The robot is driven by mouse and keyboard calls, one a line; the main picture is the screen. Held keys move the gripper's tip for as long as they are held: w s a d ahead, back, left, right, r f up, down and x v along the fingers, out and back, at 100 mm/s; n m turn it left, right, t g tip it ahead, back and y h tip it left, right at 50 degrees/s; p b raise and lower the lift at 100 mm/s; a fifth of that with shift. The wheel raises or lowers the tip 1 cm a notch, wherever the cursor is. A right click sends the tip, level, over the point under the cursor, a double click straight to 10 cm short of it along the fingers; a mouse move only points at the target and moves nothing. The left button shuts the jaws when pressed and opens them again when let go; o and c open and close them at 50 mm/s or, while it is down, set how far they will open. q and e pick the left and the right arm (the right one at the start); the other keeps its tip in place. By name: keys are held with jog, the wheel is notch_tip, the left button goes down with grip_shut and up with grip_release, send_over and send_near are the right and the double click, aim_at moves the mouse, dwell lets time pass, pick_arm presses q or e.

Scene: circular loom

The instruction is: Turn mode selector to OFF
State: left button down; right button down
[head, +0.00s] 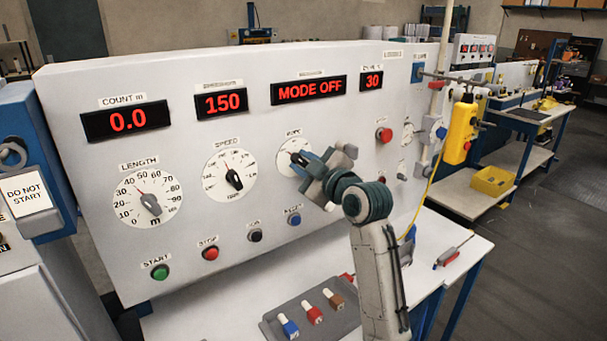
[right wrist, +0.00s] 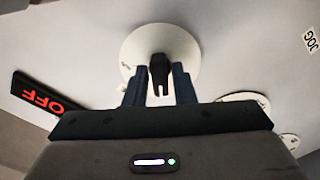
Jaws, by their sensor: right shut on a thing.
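The mode selector has a round white dial (head: 288,148) on the sloping control panel, right of the speed dial. In the right wrist view its white dial (right wrist: 150,45) carries a dark knob (right wrist: 159,74) standing between my blue fingers. My right gripper (head: 301,161) is at the dial, shut on this knob, and hides much of the dial in the head view. The red display (head: 309,90) above reads MODE OFF. The dial's lettering is too small or hidden to read for the pointer's position. My left gripper is not in view.
The speed dial (head: 229,175) and length dial (head: 147,197) are to the left. Green (head: 160,272), red (head: 210,253), black and blue buttons line the panel below. A red button (head: 384,135) is to the right. A grey tray (head: 292,336) with coloured pieces lies on the white shelf below.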

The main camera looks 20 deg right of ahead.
jog(key=shift+n, duration=0.5)
jog(key=c, duration=1.4)
grip_release()
jog(key=shift+w, duration=0.1)
jog(key=p+v, duration=0.1)
jog(key=v, duration=0.6)
